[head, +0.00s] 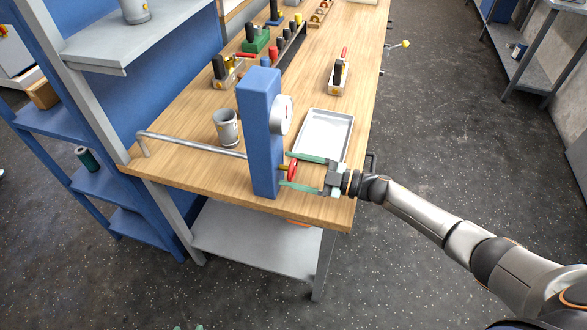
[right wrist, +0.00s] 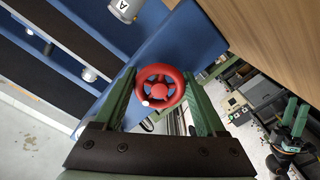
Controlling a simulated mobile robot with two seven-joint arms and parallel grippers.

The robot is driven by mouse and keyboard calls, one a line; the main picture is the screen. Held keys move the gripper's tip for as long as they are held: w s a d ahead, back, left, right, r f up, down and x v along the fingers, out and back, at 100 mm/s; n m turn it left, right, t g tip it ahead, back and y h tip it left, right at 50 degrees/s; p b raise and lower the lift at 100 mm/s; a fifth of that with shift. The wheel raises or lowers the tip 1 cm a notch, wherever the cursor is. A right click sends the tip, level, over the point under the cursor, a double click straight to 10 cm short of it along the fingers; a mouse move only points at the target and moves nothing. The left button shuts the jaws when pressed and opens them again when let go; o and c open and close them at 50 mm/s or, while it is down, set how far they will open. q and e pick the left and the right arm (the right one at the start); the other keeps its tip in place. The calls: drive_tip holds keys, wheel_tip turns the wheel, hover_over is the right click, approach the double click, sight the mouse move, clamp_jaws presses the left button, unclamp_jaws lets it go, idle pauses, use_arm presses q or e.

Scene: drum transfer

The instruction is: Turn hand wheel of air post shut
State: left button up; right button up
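The blue air post (head: 261,130) stands upright at the near part of the wooden workbench, with a round white gauge (head: 282,115) on its right face. Below the gauge is its red hand wheel (head: 292,170), which shows face-on in the right wrist view (right wrist: 160,88) with a white mark at its lower left rim. My right gripper (head: 303,172) is open, its two green fingers on either side of the wheel; whether they touch the rim is unclear. My left gripper (right wrist: 297,104) shows at the right of the wrist view, green fingers apart; only its tips reach the head view's bottom edge.
A metal pipe (head: 195,145) runs left from the post along the bench. A grey cup (head: 227,127) stands left of the post, a white tray (head: 325,134) right of it. Tool holders stand farther back.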

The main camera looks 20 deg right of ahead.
drive_tip(key=o, duration=0.4)
use_arm(q)
drive_tip(key=shift+f+b, duration=0.7)
use_arm(e)
drive_tip(key=v, duration=1.2)
drive_tip(key=shift+s+d, duration=0.2)
